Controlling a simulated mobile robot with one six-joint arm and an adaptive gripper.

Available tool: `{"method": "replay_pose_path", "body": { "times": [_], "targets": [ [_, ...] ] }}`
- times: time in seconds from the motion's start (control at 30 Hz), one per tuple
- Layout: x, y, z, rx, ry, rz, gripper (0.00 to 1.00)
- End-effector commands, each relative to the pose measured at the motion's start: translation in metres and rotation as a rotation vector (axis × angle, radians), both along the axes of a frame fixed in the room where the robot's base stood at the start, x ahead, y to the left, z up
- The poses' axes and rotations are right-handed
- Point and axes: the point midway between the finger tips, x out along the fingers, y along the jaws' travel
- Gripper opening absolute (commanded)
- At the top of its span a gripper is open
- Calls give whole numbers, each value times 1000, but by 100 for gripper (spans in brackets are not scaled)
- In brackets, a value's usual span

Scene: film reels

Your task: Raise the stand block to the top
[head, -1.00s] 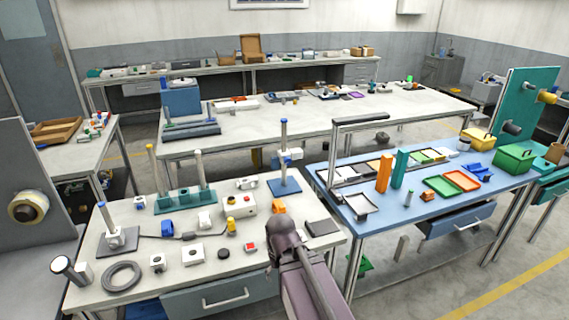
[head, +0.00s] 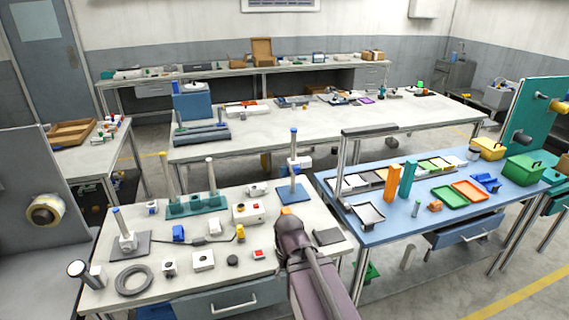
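A stand with a blue base plate (head: 291,195) and an upright rod with a blue top (head: 293,133) stands at the back right of the near white table. I cannot tell which block is meant.
A teal base (head: 193,207) with several posts stands left of the blue stand. An orange piece is partly behind my arm. Small blocks, a red-buttoned box (head: 258,254) and a black ring (head: 133,280) crowd the white table (head: 215,275). A blue table (head: 400,225) adjoins on the right.

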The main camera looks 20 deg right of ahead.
Motion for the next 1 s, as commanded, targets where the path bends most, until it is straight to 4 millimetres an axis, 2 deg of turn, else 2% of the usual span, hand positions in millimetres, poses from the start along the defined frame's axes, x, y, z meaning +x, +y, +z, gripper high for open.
{"method": "replay_pose_path", "body": {
  "times": [0.03, 0.5, 0.7, 1.0],
  "targets": [
    [0, 0, 20, 0, 0, 0, 69],
    [0, 0, 105, -1, 0, -1, 69],
    [0, -1, 124, -1, 0, -1, 69],
    [0, -1, 127, -1, 0, -1, 69]
  ]
}}
